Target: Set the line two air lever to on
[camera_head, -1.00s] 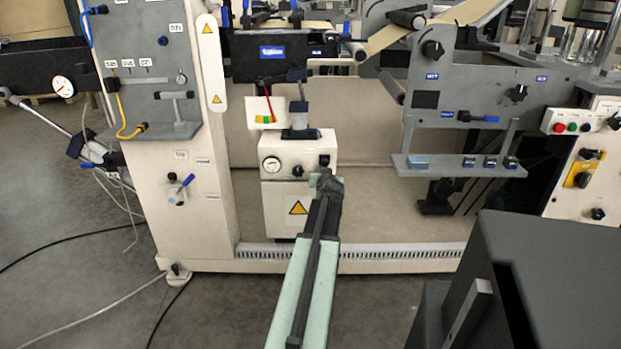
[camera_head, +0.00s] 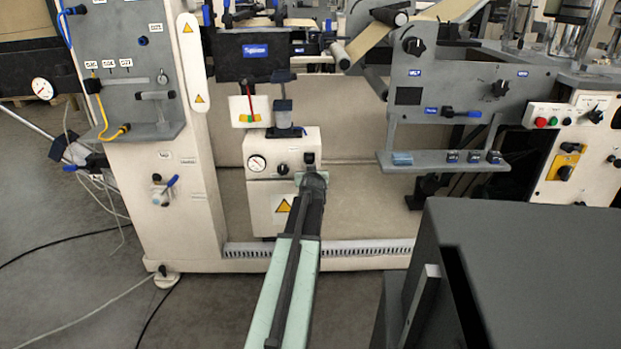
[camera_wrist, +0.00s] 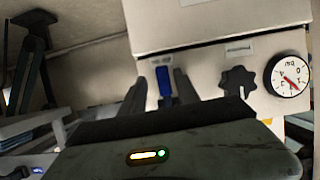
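A small blue lever handle (camera_wrist: 165,82) stands on the front of a cream box, with a white label above it in the wrist view. My gripper (camera_wrist: 160,92) has its two dark fingers apart, one on each side of this handle; I cannot tell whether they touch it. In the head view my gripper (camera_head: 312,180) is in front of the right part of the cream box (camera_head: 262,190), just below a dark handle (camera_head: 309,158). The labels are too small to read, so I cannot confirm which lever is line two.
The box also carries a black knob (camera_wrist: 238,82) and a round gauge (camera_wrist: 288,75). Another blue-handled valve (camera_head: 168,187) is on the cream column at left. A grey shelf (camera_head: 440,165) is right of the box. A large dark block (camera_head: 530,260) fills the lower right.

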